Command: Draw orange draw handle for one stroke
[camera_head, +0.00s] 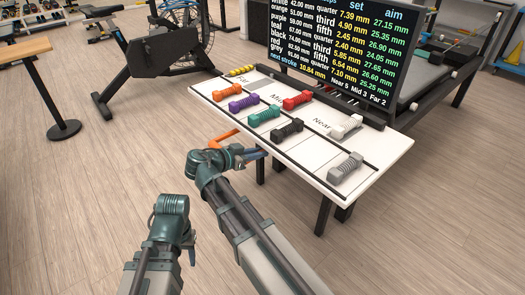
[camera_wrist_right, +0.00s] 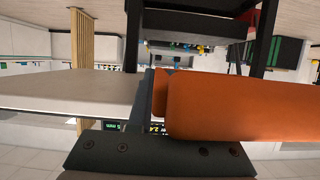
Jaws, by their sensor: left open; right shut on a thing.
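The orange draw handle (camera_head: 224,137) shows as a bent orange bar just off the left front edge of the white table, partly hidden behind my right wrist. My right gripper (camera_head: 243,152) is at the handle and shut on it. In the right wrist view the orange handle (camera_wrist_right: 235,105) fills the right side, with a dark gripper part below it. My left gripper (camera_head: 190,243) is open and empty, low over the floor, well apart from the handle; its fingers show only in part.
The white table (camera_head: 385,158) carries several coloured dumbbells in marked rows labelled Far, Mid and Near. A black screen (camera_head: 345,40) with stroke figures stands behind it. An exercise bike (camera_head: 165,55) and a small wooden table (camera_head: 22,52) stand farther back.

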